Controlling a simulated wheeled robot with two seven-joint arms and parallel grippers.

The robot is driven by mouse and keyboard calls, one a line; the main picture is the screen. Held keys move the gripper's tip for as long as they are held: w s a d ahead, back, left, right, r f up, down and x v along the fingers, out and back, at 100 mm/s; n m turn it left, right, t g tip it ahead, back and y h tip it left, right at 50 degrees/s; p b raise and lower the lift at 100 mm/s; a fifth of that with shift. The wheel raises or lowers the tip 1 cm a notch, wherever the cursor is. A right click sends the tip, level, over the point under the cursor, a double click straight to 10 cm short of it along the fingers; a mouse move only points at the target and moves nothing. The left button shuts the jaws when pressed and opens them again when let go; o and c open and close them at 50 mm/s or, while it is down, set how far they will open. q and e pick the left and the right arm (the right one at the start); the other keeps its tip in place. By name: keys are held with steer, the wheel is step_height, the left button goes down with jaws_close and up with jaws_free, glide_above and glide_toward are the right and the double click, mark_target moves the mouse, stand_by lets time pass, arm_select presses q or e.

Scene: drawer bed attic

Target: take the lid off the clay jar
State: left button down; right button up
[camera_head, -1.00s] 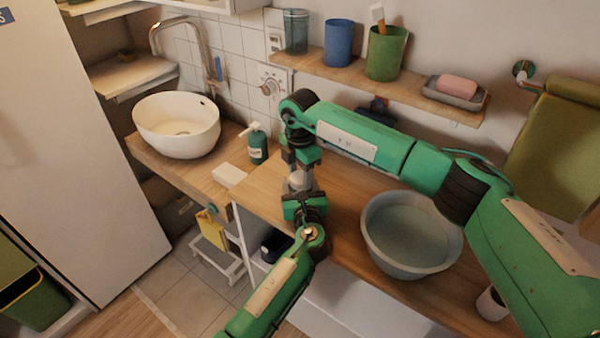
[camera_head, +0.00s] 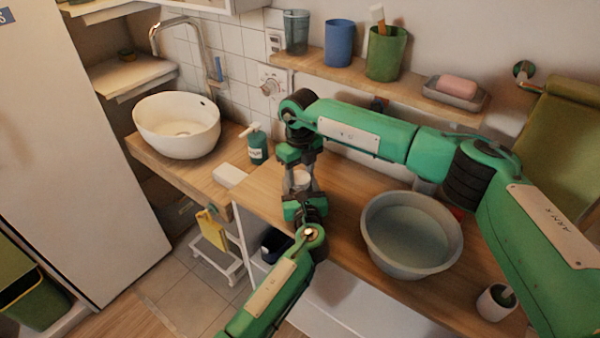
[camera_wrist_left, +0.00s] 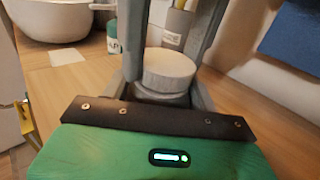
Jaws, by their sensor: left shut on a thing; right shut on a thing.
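The clay jar is small, round and grey, mostly hidden between my two grippers at the counter's front left. My left gripper (camera_head: 302,190) is shut on the jar from the front. In the left wrist view the pale, flat-topped round lid (camera_wrist_left: 168,68) shows between the fingers, above a darker rim of the jar (camera_wrist_left: 160,97). My right gripper (camera_head: 300,168) reaches down from above and is shut on the lid. I cannot tell how wide any gap between lid and jar is.
A grey basin (camera_head: 410,262) stands right of the jar, with a brush cup (camera_head: 495,302) further right. A soap bottle (camera_head: 257,146), a white block (camera_head: 230,176) and a white sink (camera_head: 177,128) are to the left. A wall shelf (camera_head: 350,70) holds cups.

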steer(key=n, duration=0.6)
steer(key=shift+w+r, duration=0.1)
steer(key=n, duration=1.9)
steer(key=shift+n, duration=0.3)
steer(key=shift+r, duration=0.3)
steer(key=shift+r, duration=0.85)
